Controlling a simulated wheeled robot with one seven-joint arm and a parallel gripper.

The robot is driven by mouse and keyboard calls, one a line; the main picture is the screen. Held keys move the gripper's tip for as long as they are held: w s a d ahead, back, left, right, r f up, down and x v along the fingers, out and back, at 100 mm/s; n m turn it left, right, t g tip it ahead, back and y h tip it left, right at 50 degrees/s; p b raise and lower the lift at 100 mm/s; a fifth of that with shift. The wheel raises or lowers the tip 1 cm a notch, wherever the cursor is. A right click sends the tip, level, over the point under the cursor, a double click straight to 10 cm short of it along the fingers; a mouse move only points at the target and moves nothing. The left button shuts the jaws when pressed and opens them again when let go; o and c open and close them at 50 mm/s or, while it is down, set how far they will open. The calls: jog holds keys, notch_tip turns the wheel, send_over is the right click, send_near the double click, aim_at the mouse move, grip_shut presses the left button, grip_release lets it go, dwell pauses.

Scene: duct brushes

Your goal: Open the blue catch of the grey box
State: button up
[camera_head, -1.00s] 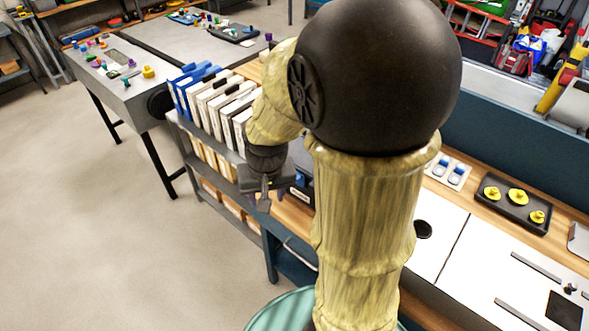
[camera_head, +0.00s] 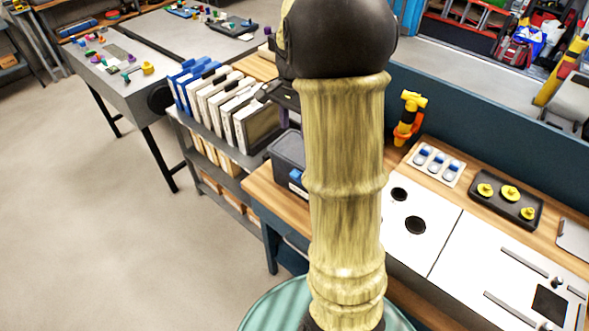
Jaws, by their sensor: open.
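The grey box (camera_head: 286,150) stands on the wooden bench left of my arm, and my arm hides its right part. Its blue catch (camera_head: 296,176) shows on the front face, close to the arm's edge. Whether the catch is open cannot be made out at this size. My gripper (camera_head: 268,92) shows only in part as a dark shape behind my arm, above and beyond the box. It is open and apart from the box, with no object visible in it.
Blue and white binders (camera_head: 215,95) stand on a shelf at the left. White panels cover the bench's front right.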

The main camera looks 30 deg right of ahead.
aim_at(294, 174)
notch_tip(294, 174, down, 17)
jog(key=shift+w+p, duration=0.1)
jog(key=shift+p, duration=1.1)
jog(key=shift+c, duration=0.3)
jog(key=c, duration=0.9)
